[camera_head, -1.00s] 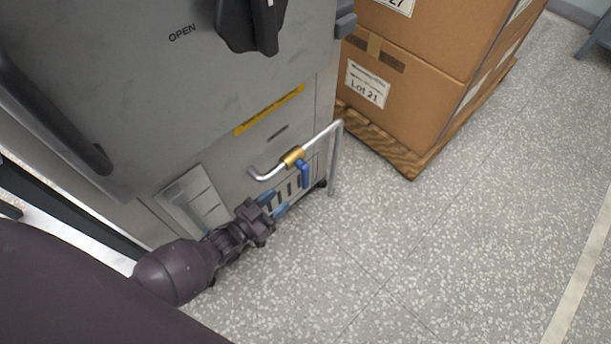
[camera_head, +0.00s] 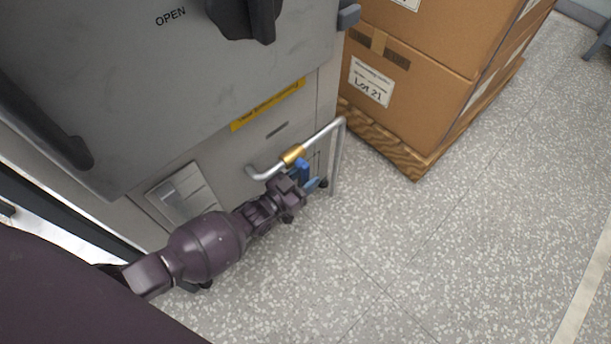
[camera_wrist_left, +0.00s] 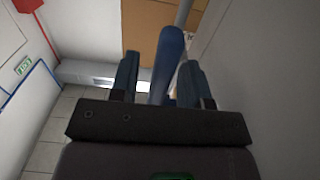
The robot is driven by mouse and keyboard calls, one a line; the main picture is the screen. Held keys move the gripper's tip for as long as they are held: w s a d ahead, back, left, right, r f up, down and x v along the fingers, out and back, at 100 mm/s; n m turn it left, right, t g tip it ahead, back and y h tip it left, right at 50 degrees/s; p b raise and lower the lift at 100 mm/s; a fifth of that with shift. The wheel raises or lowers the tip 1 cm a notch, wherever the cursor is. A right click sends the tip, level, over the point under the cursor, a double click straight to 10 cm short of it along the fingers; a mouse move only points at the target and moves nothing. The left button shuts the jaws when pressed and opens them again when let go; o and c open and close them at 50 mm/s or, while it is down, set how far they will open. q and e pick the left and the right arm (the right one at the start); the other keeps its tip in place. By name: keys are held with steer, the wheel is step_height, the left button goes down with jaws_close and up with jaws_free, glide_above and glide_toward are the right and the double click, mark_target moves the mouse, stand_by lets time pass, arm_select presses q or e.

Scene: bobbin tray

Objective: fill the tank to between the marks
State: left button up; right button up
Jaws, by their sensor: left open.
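A grey metal cabinet (camera_head: 130,85) marked OPEN fills the left of the head view. A bent silver pipe (camera_head: 325,131) with a brass valve body (camera_head: 293,155) runs along its lower front. A blue valve lever (camera_head: 302,167) hangs below the brass. My left gripper (camera_head: 306,184) is open at the lever. In the left wrist view the blue lever (camera_wrist_left: 170,50) lies between the two open fingers (camera_wrist_left: 160,82), with gaps that look clear beside it. The tank's level and marks cannot be made out. My right gripper is not in view.
Cardboard boxes (camera_head: 425,95) stand on a wooden pallet (camera_head: 385,145) right of the cabinet. A pale recessed panel (camera_head: 184,192) sits on the cabinet's lower front. The speckled floor (camera_head: 470,230) at right is clear. A black knob (camera_head: 240,15) juts out above.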

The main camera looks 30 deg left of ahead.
arm_select(q)
jaws_close()
